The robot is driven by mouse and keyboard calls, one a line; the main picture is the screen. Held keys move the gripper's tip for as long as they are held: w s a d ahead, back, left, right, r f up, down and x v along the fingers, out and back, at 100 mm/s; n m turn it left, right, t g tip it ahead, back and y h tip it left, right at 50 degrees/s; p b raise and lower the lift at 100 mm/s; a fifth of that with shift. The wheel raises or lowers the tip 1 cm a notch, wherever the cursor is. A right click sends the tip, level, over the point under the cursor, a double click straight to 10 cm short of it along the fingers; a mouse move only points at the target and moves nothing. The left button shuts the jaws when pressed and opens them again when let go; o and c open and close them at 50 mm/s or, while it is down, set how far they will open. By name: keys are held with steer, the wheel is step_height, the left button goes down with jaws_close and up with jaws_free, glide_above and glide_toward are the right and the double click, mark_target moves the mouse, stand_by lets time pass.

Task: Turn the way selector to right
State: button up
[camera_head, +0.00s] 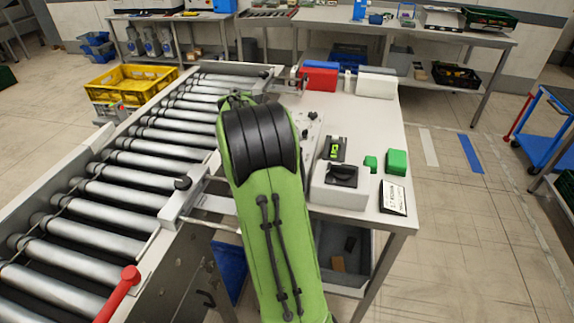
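My green arm with its black ringed joint rises through the middle of the view. It covers part of the workbench and conveyor, and my gripper cannot be made out behind it. A white box with a black knob (342,174) on top stands on the workbench, right of my arm. A light panel with small dark knobs (306,133) lies further back, partly hidden by my arm. I cannot tell for certain which of these is the way selector, or which way it points.
The roller conveyor (150,158) runs along the left, with a red lever (120,292) at its near edge. On the workbench (375,125) are a black device with a green display (334,149), green blocks (396,161), a sign (393,197) and bins at the back. A yellow crate (132,77) stands beyond the conveyor.

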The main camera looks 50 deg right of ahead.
stand_by(0.5)
steer(key=o, duration=1)
steer(key=shift+o, duration=0.2)
steer(key=p+v, duration=0.6)
steer(key=v, duration=0.9)
steer(key=shift+r, duration=0.35)
steer(key=shift+w+a, duration=0.15)
steer(key=shift+a, duration=0.05)
